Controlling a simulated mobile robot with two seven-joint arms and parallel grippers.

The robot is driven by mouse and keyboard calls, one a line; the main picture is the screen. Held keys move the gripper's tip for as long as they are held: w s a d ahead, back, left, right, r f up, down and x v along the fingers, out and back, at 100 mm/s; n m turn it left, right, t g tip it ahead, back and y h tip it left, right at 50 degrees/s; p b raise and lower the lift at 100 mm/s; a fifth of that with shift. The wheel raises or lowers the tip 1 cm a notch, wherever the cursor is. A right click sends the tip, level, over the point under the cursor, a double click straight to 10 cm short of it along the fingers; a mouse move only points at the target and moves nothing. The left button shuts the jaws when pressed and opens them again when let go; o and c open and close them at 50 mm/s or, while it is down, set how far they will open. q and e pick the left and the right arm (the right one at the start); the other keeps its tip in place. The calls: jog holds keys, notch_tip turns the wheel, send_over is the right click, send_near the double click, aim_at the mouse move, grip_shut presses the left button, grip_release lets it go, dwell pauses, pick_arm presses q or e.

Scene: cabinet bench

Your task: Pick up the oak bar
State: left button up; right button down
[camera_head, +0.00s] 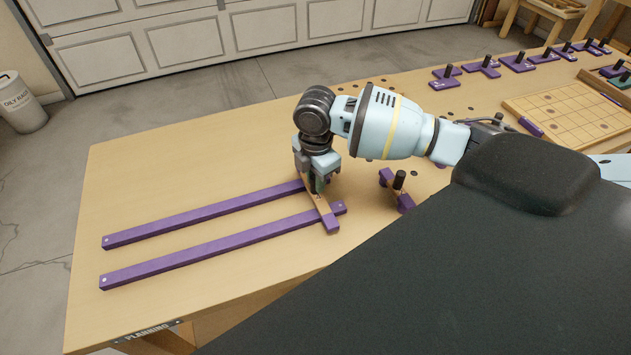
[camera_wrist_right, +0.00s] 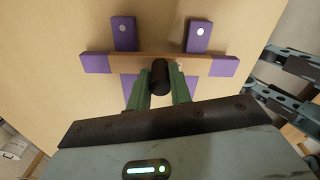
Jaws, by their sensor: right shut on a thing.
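The oak bar (camera_head: 311,192) has purple ends and a black peg standing at its middle. My right gripper (camera_head: 319,186) is over it, with its fingers shut on the black peg, as the right wrist view shows (camera_wrist_right: 160,83). The oak bar (camera_wrist_right: 195,67) crosses the right-hand ends of two long purple bars, the far bar (camera_head: 205,213) and the near bar (camera_head: 215,248). Whether it touches them or is just above them, I cannot tell. The fingers partly hide the bar's middle in the head view. My left gripper is not seen.
A smaller pegged piece (camera_head: 388,181) with purple ends stands close right of my right gripper. Several purple pegged pieces (camera_head: 482,68) and a grid board (camera_head: 572,112) are at the back right. The bench top (camera_head: 140,180) is clear at the far left.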

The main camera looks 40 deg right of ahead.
jog(key=shift+r, duration=0.15)
jog(key=shift+r, duration=0.25)
jog(key=r, duration=0.3)
jog(key=shift+s, duration=0.2)
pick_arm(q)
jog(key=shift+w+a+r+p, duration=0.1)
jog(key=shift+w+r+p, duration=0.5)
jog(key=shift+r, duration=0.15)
pick_arm(e)
jog(key=s+d+r, duration=0.1)
jog(key=s, duration=1.4)
jog(key=shift+s+d, duration=0.25)
jog(key=shift+s, duration=0.05)
jog(key=shift+r, duration=0.1)
